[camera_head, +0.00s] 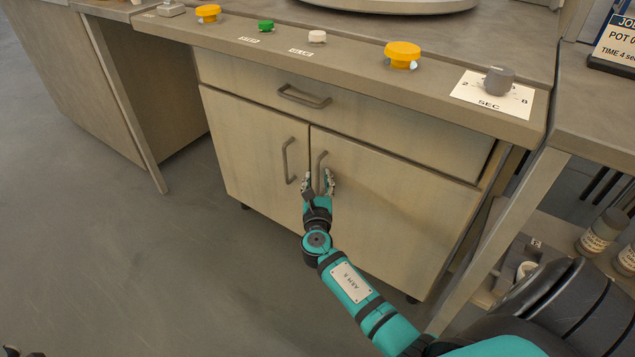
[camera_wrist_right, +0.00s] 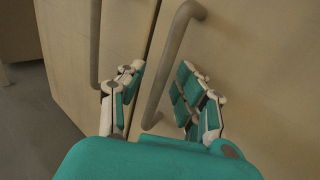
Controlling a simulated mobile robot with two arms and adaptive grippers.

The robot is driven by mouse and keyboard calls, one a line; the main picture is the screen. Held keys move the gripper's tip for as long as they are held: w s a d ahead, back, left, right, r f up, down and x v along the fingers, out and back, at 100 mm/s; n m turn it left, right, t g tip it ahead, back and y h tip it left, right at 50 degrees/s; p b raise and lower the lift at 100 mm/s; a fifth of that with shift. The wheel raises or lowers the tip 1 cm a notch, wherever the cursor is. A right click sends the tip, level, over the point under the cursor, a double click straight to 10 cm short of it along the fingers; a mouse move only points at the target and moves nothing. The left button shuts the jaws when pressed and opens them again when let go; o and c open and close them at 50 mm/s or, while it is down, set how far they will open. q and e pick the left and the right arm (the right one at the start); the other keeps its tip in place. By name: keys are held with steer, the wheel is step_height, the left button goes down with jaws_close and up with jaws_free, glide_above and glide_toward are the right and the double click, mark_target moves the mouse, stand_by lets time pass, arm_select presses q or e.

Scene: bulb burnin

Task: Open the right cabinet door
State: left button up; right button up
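The right cabinet door (camera_head: 400,205) is closed and flush with the left door (camera_head: 250,150). Its grey bar handle (camera_head: 319,165) stands upright near the seam between the doors. My right gripper (camera_head: 319,182) is at the lower part of this handle. In the right wrist view the right door's handle (camera_wrist_right: 168,65) runs down between the two open fingers of the gripper (camera_wrist_right: 160,100), with a gap visible on each side. The left door's handle (camera_wrist_right: 95,45) is to the left, outside the fingers.
A closed drawer (camera_head: 380,118) with its own handle (camera_head: 304,97) is above the doors. The counter above carries yellow knobs (camera_head: 402,54), small green and white buttons, and a grey dial (camera_head: 498,81). Bottles (camera_head: 602,230) stand on a low shelf at right. Floor (camera_head: 130,270) in front is clear.

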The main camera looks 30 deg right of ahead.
jaws_close()
stand_by(0.6)
